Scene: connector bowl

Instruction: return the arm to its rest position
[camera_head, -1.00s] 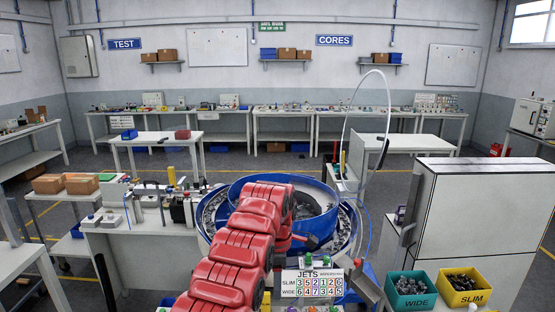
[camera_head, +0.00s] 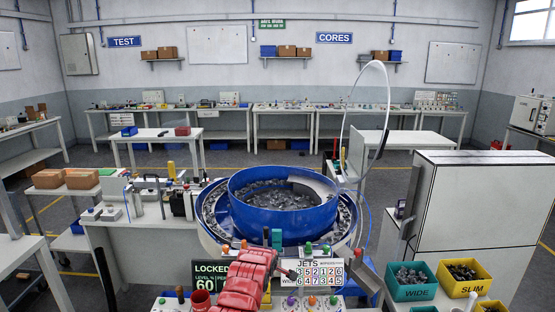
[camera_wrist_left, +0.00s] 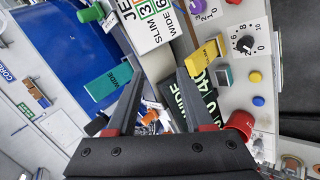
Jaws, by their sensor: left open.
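My left arm (camera_head: 243,285), with red segments, reaches in at the bottom of the head view, low in front of the blue bowl (camera_head: 290,221). In the left wrist view, my left gripper (camera_wrist_left: 160,92) has its two dark fingers apart, and nothing is held between them. The control panel lies beyond the fingertips. My right gripper is in neither view.
The panel carries a JETS number card (camera_head: 322,272), coloured knobs and a LOCKED display (camera_head: 211,272). The bowl holds many grey parts. A green WIDE bin (camera_head: 409,292) and a yellow SLIM bin (camera_head: 465,287) stand at right.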

